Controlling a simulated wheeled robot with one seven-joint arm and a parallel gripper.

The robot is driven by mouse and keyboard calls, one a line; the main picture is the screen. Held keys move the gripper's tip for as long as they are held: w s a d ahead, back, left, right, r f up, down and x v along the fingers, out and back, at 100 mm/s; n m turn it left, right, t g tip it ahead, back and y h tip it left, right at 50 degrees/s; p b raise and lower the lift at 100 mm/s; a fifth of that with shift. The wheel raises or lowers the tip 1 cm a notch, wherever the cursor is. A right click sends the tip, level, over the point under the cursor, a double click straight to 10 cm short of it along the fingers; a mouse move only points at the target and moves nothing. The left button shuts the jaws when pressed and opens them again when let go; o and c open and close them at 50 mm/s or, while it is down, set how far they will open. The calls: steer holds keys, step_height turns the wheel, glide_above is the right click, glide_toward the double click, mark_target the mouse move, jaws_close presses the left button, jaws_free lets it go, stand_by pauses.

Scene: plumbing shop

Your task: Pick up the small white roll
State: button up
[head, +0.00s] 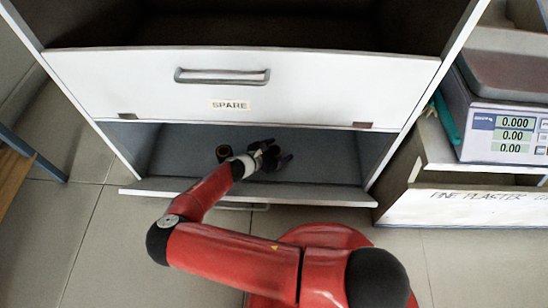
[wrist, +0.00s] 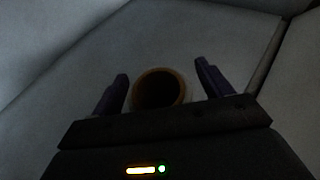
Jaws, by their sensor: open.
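A small round roll with a brown core ring, a dark hollow middle and a pale outer edge (wrist: 189,97) shows in the wrist view. It stands with its open end toward the camera. My gripper (wrist: 161,72) is open, with one dark finger on each side of the roll in that view; I cannot tell how deep the fingers reach. In the head view my gripper (head: 284,158) is low inside the open drawer. A small dark brown ring-shaped item (head: 224,152) is left of it there. I cannot tell if it is the same roll.
A scale (head: 495,130) and a box labelled FINE PLASTER (head: 465,207) stand to the right.

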steer(key=c, duration=1.1)
steer(key=shift+r, duration=0.1)
steer(key=shift+c, duration=0.2)
